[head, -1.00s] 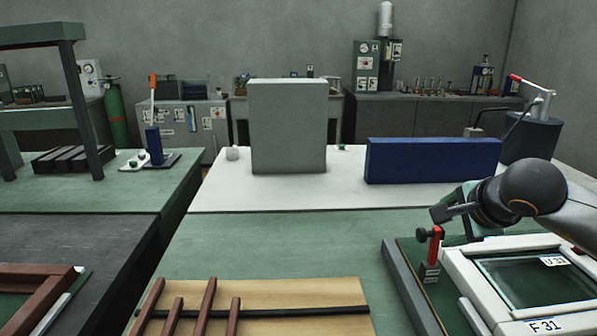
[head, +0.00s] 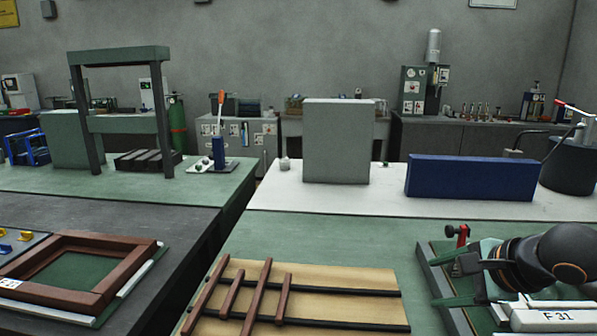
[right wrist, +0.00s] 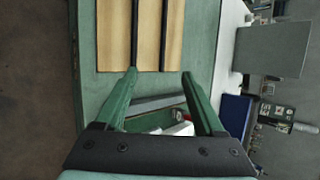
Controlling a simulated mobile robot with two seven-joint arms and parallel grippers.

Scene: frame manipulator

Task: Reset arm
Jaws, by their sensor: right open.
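My right gripper (head: 434,281) is at the right of the head view, with its green fingers spread and pointing left. It is empty. It overlaps the white frame (head: 545,314) marked F 31 and its green base, hiding much of them; I cannot tell the height of the gap. In the right wrist view the open fingers (right wrist: 160,73) show with a strip of the bench and the board beyond them. My left gripper is in neither view.
A wooden board (head: 340,277) with brown bars lies left of my right gripper. A red clamp (head: 462,235) stands close behind the gripper. A brown frame (head: 118,272) lies on the dark bench. A blue block (head: 470,178) and grey box (head: 337,143) stand further back.

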